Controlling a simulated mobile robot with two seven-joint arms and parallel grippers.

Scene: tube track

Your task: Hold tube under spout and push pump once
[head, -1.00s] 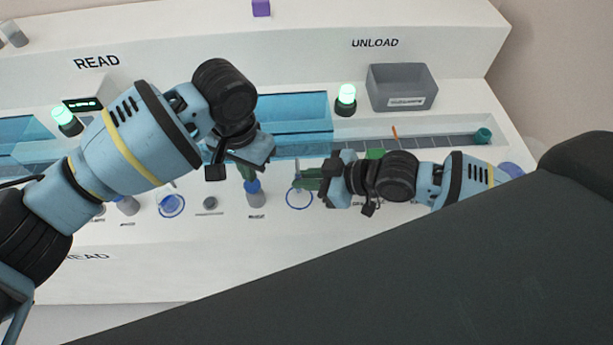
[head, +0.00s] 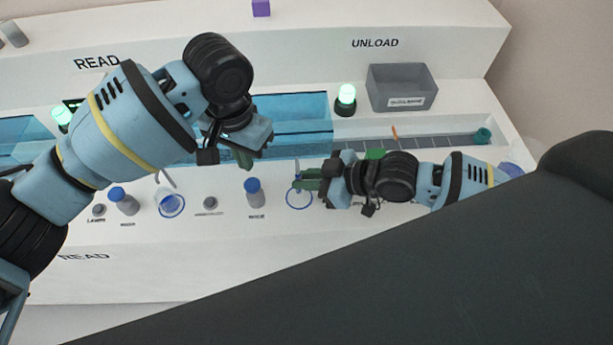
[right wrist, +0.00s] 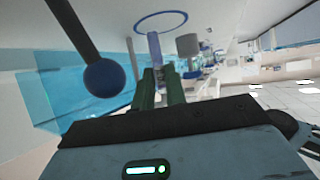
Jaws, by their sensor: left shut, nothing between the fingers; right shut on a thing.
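My left gripper (head: 246,160) is shut and empty. In the head view it appears just above a grey bottle with a blue top (head: 254,191), which may be the pump; a gap shows between them. My right gripper (head: 302,182) is shut on a slim tube, beside a blue ring (head: 299,199) on the white panel. In the right wrist view the pale bluish tube (right wrist: 154,44) stands between the green fingers (right wrist: 159,88), and the blue ring (right wrist: 160,22) shows past its end. The tube is hard to make out in the head view. I cannot identify a spout.
Another blue-topped bottle (head: 122,202) and a clear beaker (head: 171,204) stand to the left. A blue translucent cover (head: 295,118) lies behind my left gripper. A grey bin (head: 402,88) and green lamp (head: 346,97) are at the back. A dark blue ball (right wrist: 103,78) on a rod hangs near my right gripper.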

